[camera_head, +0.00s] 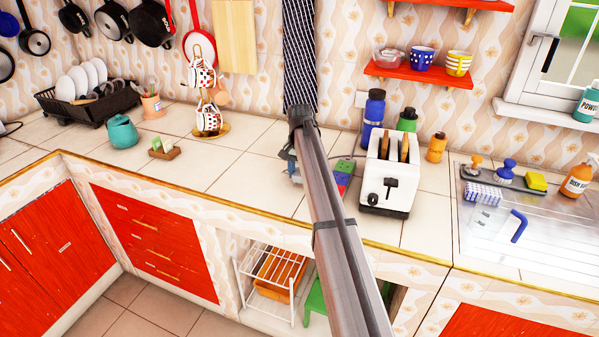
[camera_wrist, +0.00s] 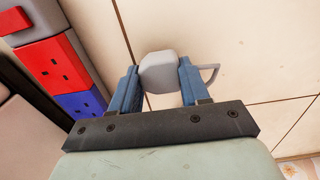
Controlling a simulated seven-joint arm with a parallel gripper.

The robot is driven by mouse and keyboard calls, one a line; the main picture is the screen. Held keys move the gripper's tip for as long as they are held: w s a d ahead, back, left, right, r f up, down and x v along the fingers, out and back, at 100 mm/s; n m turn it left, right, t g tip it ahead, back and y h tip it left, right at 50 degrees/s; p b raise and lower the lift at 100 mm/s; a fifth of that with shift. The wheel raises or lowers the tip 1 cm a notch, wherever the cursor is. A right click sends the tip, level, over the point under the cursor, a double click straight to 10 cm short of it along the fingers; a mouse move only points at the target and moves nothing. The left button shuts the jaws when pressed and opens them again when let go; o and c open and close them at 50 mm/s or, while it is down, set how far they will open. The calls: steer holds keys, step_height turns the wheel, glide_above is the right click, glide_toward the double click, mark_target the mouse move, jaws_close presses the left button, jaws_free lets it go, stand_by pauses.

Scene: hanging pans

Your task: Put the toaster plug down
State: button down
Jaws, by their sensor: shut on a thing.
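A light grey plug (camera_wrist: 160,74) is held between the two blue fingers of my gripper (camera_wrist: 160,68) in the wrist view. A thin grey loop (camera_wrist: 211,76) shows beside the right finger. In the head view my gripper (camera_head: 293,168) is low over the tiled counter, mostly hidden behind my arm. I cannot tell whether the plug touches the counter. The white toaster (camera_head: 374,198) with bread in its slots stands to the right of my arm. A power strip with red and blue sockets (camera_head: 343,180) lies between them; it fills the left of the wrist view (camera_wrist: 58,62).
A cup stand (camera_head: 210,125), a wooden holder (camera_head: 164,151) and a teal pot (camera_head: 123,132) are farther left. Counter tiles left of my gripper are clear. The sink (camera_head: 540,235) is at right.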

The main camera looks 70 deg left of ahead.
mark_target(299, 173)
steer(key=shift+f, duration=0.45)
steer(key=c, duration=0.5)
jaws_free()
steer(key=shift+c, duration=0.2)
step_height(299, 173, up, 13)
steer(key=shift+r, duration=0.15)
stand_by(0.4)
